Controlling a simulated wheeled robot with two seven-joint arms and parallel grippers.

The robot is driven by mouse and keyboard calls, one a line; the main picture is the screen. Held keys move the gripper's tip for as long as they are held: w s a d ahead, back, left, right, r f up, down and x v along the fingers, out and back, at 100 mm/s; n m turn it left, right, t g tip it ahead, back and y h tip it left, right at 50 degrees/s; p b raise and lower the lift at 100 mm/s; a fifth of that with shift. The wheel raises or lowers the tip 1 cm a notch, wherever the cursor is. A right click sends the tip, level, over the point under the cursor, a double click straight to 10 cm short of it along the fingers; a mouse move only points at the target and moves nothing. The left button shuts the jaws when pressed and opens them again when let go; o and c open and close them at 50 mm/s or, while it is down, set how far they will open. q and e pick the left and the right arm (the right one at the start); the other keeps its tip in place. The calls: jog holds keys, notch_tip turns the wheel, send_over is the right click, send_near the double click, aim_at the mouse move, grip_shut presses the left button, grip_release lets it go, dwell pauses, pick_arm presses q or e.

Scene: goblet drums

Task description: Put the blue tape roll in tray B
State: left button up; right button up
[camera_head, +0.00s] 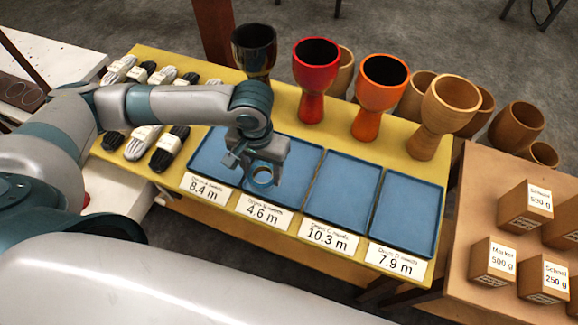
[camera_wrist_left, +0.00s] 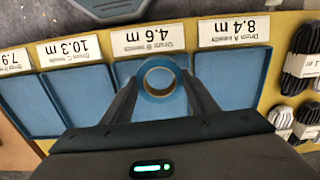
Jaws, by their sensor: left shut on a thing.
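The blue tape roll (camera_head: 262,176) is a small ring with a blue outside and a paler inner rim. My left gripper (camera_head: 260,180) is shut on it, with one finger on each side, as the left wrist view shows with the roll (camera_wrist_left: 160,62). The roll is over tray B (camera_head: 304,160), the blue tray behind the 4.6 m label (camera_head: 264,212), near its label-side edge. I cannot tell whether the roll touches the tray floor. My left wrist hides part of tray B in the head view. My right gripper is not in view.
Tray A (camera_head: 208,152) is left of tray B; trays C (camera_head: 340,190) and D (camera_head: 408,210) are to its right. Goblet drums, including a red one (camera_head: 313,90) and an orange one (camera_head: 378,100), stand behind the trays. Rope bundles (camera_head: 170,146) lie at left.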

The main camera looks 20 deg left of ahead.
pick_arm(q)
jog(key=d+r+m+p, duration=0.1)
jog(key=d+m, duration=0.5)
jog(key=m, duration=0.7)
jog(key=d+r+m+p, duration=0.1)
jog(key=d+m, duration=0.5)
jog(key=m, duration=0.8)
jog(key=shift+s+d+r+p, duration=0.4)
jog(key=shift+s+r, duration=0.05)
jog(key=shift+r, duration=0.4)
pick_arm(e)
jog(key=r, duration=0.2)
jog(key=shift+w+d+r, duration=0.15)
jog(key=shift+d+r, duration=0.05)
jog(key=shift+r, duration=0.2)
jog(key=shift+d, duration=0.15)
